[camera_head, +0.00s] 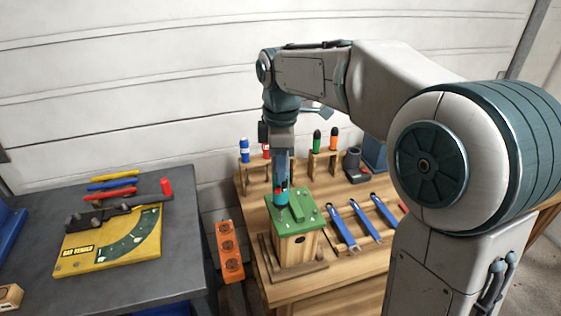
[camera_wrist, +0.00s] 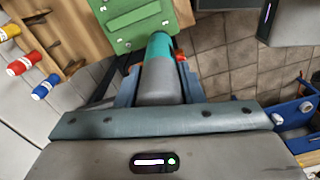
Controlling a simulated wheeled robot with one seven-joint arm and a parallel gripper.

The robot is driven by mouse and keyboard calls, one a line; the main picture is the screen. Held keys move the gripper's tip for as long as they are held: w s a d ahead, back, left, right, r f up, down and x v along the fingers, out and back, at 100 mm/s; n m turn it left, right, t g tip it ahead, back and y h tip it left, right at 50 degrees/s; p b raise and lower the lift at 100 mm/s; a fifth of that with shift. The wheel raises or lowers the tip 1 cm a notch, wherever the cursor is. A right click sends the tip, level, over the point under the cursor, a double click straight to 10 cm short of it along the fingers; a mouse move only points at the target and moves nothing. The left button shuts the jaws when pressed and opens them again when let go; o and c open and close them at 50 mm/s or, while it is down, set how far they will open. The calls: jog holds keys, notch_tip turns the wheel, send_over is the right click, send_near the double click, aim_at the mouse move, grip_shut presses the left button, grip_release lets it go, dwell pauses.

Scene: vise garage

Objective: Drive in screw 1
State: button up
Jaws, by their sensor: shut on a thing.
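My gripper (camera_head: 281,184) points down and is shut on a teal and grey driver tool (camera_head: 281,196), with red parts beside it. The tool hangs over a wooden box (camera_head: 297,249) with a green lid (camera_head: 303,205) that has a raised green bar. Its lower end is close to the lid; I cannot tell whether it touches. In the wrist view my gripper (camera_wrist: 160,80) holds the tool (camera_wrist: 161,48) between its fingers, and the lid (camera_wrist: 127,24) lies beyond. Small screw heads (camera_wrist: 126,45) show near the lid's edges. I cannot tell which is screw 1.
The box stands on a wooden workbench (camera_head: 283,292). Racks with coloured-handled tools (camera_head: 333,138) stand behind it, and blue wrenches (camera_head: 362,224) lie to its right. An orange holder (camera_head: 229,250) is at the left. A dark table (camera_head: 105,298) bears a yellow gauge board (camera_head: 80,263).

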jog(key=shift+f+b, duration=0.3)
jog(key=shift+f, duration=0.2)
jog(key=shift+f+p, duration=0.35)
jog(key=shift+p, duration=0.1)
dwell(3.0)
notch_tip(320, 180, up, 7)
jog(key=p, duration=0.6)
jog(key=shift+r, duration=0.1)
jog(key=shift+o, duration=0.4)
jog(key=shift+c, duration=0.4)
